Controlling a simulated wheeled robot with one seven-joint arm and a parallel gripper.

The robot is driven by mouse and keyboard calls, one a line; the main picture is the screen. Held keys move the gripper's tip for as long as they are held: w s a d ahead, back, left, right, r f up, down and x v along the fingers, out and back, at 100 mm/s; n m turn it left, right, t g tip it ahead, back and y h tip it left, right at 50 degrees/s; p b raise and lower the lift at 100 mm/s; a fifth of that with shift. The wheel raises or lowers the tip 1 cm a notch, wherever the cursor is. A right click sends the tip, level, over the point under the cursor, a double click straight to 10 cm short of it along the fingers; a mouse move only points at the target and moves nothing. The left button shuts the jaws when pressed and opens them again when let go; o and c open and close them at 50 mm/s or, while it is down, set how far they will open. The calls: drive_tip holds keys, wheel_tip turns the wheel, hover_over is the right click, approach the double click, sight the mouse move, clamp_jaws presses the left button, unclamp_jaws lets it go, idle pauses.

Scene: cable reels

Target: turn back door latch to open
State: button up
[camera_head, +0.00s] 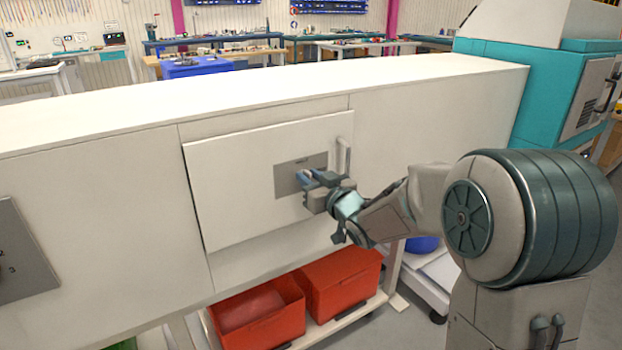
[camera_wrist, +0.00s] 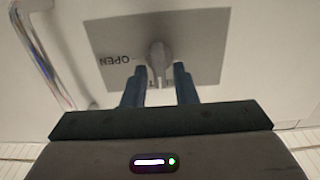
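The white door panel (camera_head: 235,195) is set in the long white cabinet front. A grey latch plate (camera_head: 287,181) is on its right part, and it also shows in the wrist view (camera_wrist: 205,40). The grey latch knob (camera_wrist: 160,55) sits mid-plate, its narrow end toward my gripper. The word OPEN shows upside down left of the knob; other lettering is mostly hidden by my fingers. My gripper (camera_wrist: 163,75) is open, its dark fingers apart either side of the knob's lower end; contact is unclear. In the head view my gripper (camera_head: 312,180) covers the knob.
A vertical bar handle (camera_head: 343,157) stands on the door right of the plate, close to my gripper; the wrist view shows it at upper left (camera_wrist: 40,52). Red bins (camera_head: 340,285) sit below the cabinet. Another grey plate (camera_head: 22,255) is at far left.

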drive_tip(key=shift+w+d+f+m+p, duration=0.15)
drive_tip(key=shift+m+p, duration=1.35)
drive_tip(key=shift+m, duration=1.45)
drive_tip(key=shift+w+d+f+m+p, duration=0.15)
drive_tip(key=shift+m+p, duration=1.35)
drive_tip(key=shift+m, duration=1.5)
drive_tip(key=shift+d+f+m+p, duration=0.2)
drive_tip(key=shift+m+p, duration=1.3)
drive_tip(key=shift+m, duration=1.45)
drive_tip(key=shift+f, duration=0.1)
drive_tip(key=o, duration=0.7)
drive_tip(key=shift+c, duration=0.2)
drive_tip(key=shift+a, duration=0.1)
